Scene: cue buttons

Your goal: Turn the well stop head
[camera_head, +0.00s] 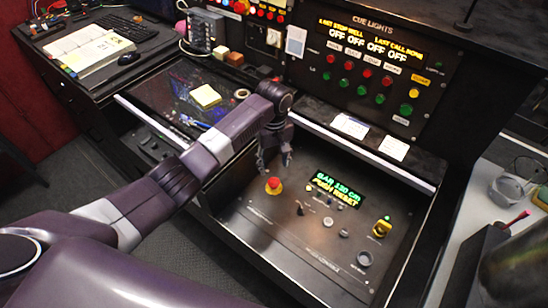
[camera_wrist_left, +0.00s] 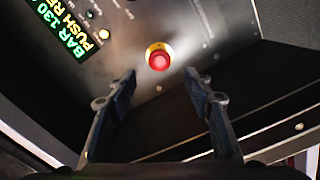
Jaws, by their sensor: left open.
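The red stop head (camera_head: 273,185), a mushroom button on a yellow collar, sits on the sloped black control panel (camera_head: 290,235). It also shows in the left wrist view (camera_wrist_left: 159,60), upper middle, beyond and between the fingertips. My left gripper (camera_head: 273,160) is just above and behind the red head in the head view, pointing down, apart from it. Its two fingers (camera_wrist_left: 163,88) are spread wide with nothing between them. A green and yellow display (camera_head: 338,190) reading "BAR 130 cm PUSH RESET" is right of the head. My right gripper is not in view.
Small knobs and a yellow switch (camera_head: 382,227) stand on the panel right of the red head. A cue lights board (camera_head: 370,65) rises behind. A keyboard (camera_head: 128,27) and open book (camera_head: 88,48) lie at the upper left. A cluttered white table (camera_head: 480,215) is at the right.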

